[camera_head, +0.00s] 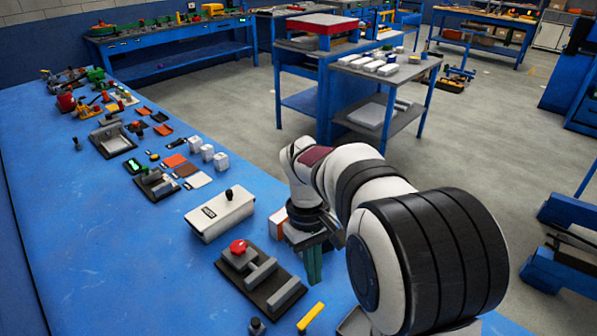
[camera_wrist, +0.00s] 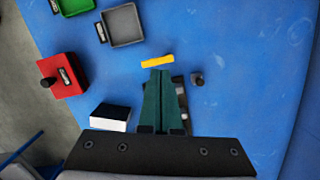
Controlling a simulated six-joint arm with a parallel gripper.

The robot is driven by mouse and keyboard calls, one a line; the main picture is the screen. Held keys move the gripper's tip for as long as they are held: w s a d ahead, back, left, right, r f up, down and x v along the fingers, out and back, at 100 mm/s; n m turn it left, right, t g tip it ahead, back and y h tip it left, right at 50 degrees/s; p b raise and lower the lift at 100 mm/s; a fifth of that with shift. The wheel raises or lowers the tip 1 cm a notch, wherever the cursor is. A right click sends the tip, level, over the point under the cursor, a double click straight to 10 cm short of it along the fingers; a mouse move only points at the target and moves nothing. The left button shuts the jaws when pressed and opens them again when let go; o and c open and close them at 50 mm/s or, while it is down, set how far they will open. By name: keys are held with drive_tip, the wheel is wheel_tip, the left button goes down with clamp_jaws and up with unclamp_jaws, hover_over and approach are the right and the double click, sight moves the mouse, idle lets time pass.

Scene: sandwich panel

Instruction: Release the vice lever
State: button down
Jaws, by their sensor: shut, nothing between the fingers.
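A vice-like fixture (camera_head: 283,297) with a dark base, grey bars and a red knob (camera_head: 238,247) lies on the blue bench at lower middle in the head view. I take the red knob as the end of its lever, but cannot tell for sure. My gripper (camera_head: 314,280) points down just right of the fixture, apart from the red knob. In the wrist view its green fingers (camera_wrist: 160,73) are together and empty. They hide most of a dark and grey thing (camera_wrist: 178,85) behind them, probably the fixture. A yellow bar (camera_wrist: 157,61) lies just beyond the fingertips.
A white box with a black knob (camera_head: 220,212) stands behind the fixture. A small dark knobbed piece (camera_wrist: 197,79) stands near the yellow bar. A red box (camera_wrist: 62,75), a grey tray (camera_wrist: 122,26) and a green tray (camera_wrist: 73,5) lie left in the wrist view. The bench's right side there is clear.

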drive_tip(key=w+a+f+n+h, duration=0.1)
drive_tip(key=w+a+f+n, duration=0.1)
drive_tip(key=w+f, duration=0.4)
drive_tip(key=shift+a+n, duration=0.2)
drive_tip(key=shift+n, duration=0.6)
hover_over(307, 309)
drive_tip(key=x, duration=0.3)
drive_tip(key=w+a+x, duration=0.1)
drive_tip(key=x, duration=0.5)
drive_tip(key=shift+w+a+f, duration=0.15)
drive_tip(key=shift+a+f, duration=0.15)
drive_tip(key=shift+f, duration=0.2)
